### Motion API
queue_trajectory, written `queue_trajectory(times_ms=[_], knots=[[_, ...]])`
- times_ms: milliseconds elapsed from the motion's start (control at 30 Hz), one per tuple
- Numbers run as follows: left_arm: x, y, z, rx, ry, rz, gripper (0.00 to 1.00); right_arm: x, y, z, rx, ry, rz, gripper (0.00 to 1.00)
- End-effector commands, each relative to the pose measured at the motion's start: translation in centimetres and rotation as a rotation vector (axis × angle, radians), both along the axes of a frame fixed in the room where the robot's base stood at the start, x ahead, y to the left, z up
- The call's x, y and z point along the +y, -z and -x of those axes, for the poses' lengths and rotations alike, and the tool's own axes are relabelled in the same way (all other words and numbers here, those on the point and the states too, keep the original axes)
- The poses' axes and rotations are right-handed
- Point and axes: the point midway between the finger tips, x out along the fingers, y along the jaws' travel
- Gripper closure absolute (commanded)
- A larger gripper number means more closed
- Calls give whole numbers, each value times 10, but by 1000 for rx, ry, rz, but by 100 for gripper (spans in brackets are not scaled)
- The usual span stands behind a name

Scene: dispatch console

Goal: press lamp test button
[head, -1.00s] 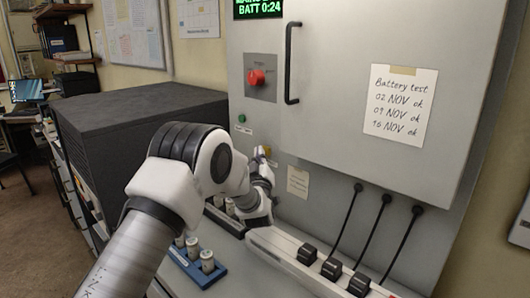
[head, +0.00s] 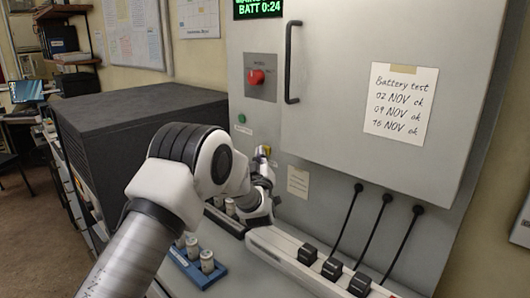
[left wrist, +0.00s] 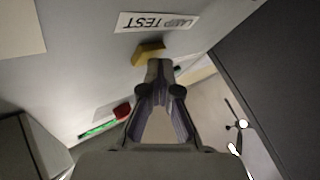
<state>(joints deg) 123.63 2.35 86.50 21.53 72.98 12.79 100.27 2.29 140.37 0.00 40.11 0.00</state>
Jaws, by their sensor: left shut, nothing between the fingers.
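The lamp test button (left wrist: 148,52) is a yellow block on the grey panel, below an upside-down "LAMP TEST" label (left wrist: 157,22) in the left wrist view. In the head view the yellow button (head: 266,149) shows just past my left fingertips. My left gripper (head: 262,156) is shut and empty, close to the panel. In the left wrist view its closed tips (left wrist: 159,64) are right at the button's edge and partly overlap it. I cannot tell whether they touch it. My right gripper is not in view.
A red knob (head: 256,77) and a green button (head: 241,118) sit above on the panel. A black handle (head: 292,62) is to the right. Below are a blue tray (head: 207,278) with cylinders and a white strip (head: 283,262) with black plugs. A dark cabinet (head: 130,105) stands left.

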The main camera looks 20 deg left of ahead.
Motion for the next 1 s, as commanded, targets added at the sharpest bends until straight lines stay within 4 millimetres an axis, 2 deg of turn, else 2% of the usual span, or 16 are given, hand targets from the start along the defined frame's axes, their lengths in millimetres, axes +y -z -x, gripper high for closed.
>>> queue_trajectory(times_ms=[200,567,1000], knots=[[4,1,11,0,-1,1,100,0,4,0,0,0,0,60],[5,1,14,0,-1,0,100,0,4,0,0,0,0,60],[19,1,54,-1,-1,1,100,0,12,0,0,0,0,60]])
